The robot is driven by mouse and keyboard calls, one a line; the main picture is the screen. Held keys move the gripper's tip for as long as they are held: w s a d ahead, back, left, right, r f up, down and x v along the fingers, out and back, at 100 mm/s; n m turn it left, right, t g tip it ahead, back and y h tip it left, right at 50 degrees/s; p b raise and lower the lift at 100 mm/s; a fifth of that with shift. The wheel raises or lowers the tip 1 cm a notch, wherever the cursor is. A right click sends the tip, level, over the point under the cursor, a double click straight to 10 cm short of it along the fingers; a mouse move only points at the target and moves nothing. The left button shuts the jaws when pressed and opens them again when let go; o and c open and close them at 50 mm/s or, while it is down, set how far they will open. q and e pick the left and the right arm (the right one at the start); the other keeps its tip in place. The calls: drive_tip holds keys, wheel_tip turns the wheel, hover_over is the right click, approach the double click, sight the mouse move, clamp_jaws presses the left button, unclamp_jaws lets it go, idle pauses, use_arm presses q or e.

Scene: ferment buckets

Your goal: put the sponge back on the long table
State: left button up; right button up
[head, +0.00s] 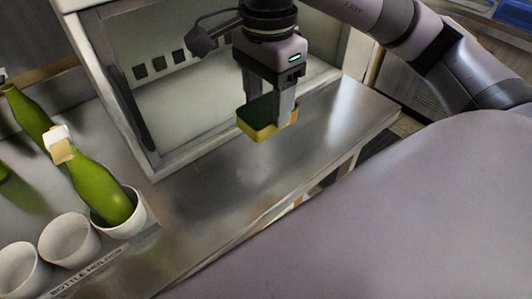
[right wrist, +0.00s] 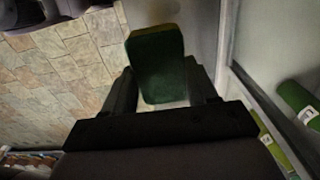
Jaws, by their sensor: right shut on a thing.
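A sponge (head: 265,122), yellow with a dark green top, is held between the fingers of my right gripper (head: 268,112). My right gripper is shut on it and points down over the bare metal top of the long table (head: 225,185). The sponge looks a little above the table top, though I cannot tell the exact gap. In the right wrist view the sponge's green face (right wrist: 156,62) shows between the two fingers. My left gripper is not in either view.
A pale open-fronted cabinet (head: 210,85) stands on the table behind the gripper. At the left, a green bottle (head: 98,190) stands tilted in a white cup of the bottle holder, beside empty cups (head: 68,240). The table's front right is clear up to its edge.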

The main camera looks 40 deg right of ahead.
drive_tip(key=shift+f+b, duration=0.65)
drive_tip(key=shift+f, duration=6.4)
drive_tip(key=shift+f+b, duration=0.25)
drive_tip(key=shift+b, duration=0.05)
drive_tip(key=o, duration=0.9)
drive_tip(key=shift+r, duration=0.1)
drive_tip(key=shift+o, duration=0.2)
drive_tip(key=shift+r, duration=0.1)
